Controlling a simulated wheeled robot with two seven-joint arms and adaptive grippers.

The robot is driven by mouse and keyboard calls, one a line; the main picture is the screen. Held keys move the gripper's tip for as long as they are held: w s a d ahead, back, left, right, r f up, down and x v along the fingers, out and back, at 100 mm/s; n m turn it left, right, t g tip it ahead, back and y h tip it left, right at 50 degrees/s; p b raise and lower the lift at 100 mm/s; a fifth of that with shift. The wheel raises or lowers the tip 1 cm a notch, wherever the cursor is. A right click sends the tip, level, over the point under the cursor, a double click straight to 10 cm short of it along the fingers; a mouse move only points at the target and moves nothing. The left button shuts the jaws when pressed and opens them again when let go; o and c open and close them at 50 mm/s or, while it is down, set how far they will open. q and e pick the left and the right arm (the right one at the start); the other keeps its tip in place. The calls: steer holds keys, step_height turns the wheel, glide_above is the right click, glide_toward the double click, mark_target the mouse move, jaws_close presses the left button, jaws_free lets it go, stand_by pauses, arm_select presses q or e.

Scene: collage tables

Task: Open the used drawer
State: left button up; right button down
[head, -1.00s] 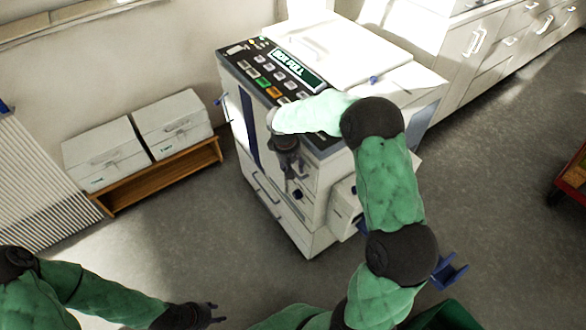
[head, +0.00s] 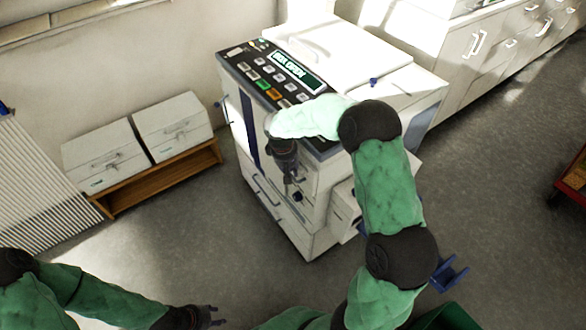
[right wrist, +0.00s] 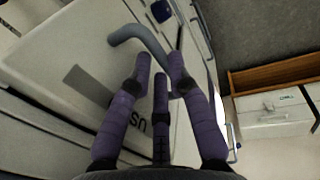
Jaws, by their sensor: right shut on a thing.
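The used drawer shows in the right wrist view as a pale front (right wrist: 75,50) with the letters "US" partly hidden behind my fingers. Its grey bent handle (right wrist: 143,38) runs between the fingertips of my right gripper (right wrist: 161,64), which is shut on it. In the head view my right gripper (head: 291,182) is at the front of the white machine (head: 335,50), below its button panel. The arm hides much of the drawer there, so how far it stands out is hard to tell. The display (head: 297,70) appears to read "BOX OPEN". My left gripper (head: 213,316) is open and empty, low over the floor.
Two white boxes (head: 103,157) stand on a low wooden shelf (head: 165,178) to the left. White cabinets (head: 480,50) line the back right. A red cart (head: 573,180) is at the right edge. The grey floor before the machine is clear.

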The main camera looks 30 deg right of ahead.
steer(key=s+a, duration=0.1)
steer(key=a, duration=2)
steer(key=shift+s+a, duration=0.35)
steer(key=c, duration=1.1)
jaws_free()
steer(key=shift+c, duration=0.2)
step_height(320, 180, up, 12)
steer(key=a, duration=0.2)
steer(key=shift+s+a+f, duration=0.1)
